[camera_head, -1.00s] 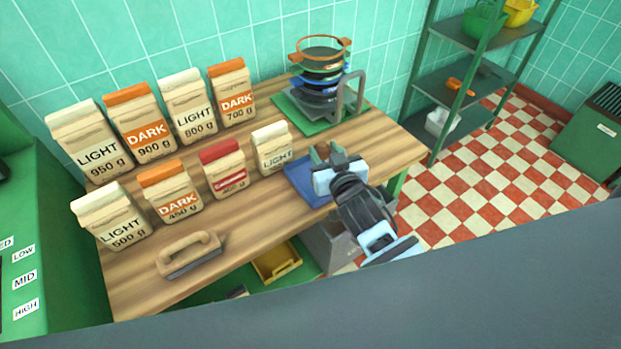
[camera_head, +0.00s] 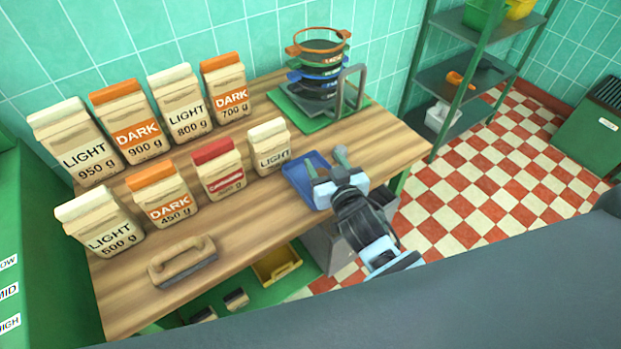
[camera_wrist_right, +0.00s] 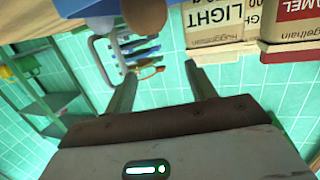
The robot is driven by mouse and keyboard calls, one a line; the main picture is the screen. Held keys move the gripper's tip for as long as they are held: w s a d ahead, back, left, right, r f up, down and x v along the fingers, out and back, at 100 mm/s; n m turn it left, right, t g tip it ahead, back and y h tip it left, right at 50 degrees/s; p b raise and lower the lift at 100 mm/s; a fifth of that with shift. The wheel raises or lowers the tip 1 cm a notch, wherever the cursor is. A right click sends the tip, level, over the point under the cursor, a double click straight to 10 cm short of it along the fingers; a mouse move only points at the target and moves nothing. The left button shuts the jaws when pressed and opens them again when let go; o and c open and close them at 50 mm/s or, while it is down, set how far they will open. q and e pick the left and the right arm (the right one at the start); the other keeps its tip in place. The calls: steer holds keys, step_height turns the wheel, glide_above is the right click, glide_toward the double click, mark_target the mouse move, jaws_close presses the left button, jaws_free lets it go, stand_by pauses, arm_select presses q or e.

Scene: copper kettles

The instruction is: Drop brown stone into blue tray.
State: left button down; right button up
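The blue tray (camera_head: 300,186) lies on the wooden table near its right edge. My right gripper (camera_head: 326,162) is over the tray with its two fingers spread. In the right wrist view the right gripper (camera_wrist_right: 160,68) is open, with nothing between the fingertips. Beyond them a rounded brown thing, likely the brown stone (camera_wrist_right: 143,18), shows beside a rounded grey one (camera_wrist_right: 101,24), close to the blue tray (camera_wrist_right: 88,7). I cannot tell whether the brown one rests inside the tray. In the head view no stone shows clearly. My left gripper is not in view.
Several paper bags stand left of the tray, the nearest a small LIGHT bag (camera_head: 269,148). A rack of sieves (camera_head: 320,75) on a green base (camera_head: 290,110) stands behind. A wooden-handled tool (camera_head: 183,262) lies at the front left. A yellow tray (camera_head: 278,265) sits lower down.

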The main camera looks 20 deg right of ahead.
steer(key=shift+o, duration=0.4)
steer(key=shift+s, duration=0.1)
steer(key=s+r, duration=0.1)
steer(key=s, duration=0.6)
steer(key=shift+s+d, duration=0.3)
steer(key=s+d+f+g, duration=0.2)
steer(key=s+f+g, duration=0.1)
steer(key=s+f, duration=0.7)
steer(key=s+d+f+n+g, duration=0.1)
steer(key=s+f+g, duration=0.3)
steer(key=s+f, duration=0.7)
steer(key=s, duration=0.5)
steer(key=shift+d+f+g+y, duration=0.2)
steer(key=shift+d+g+y, duration=0.1)
steer(key=shift+d, duration=0.05)
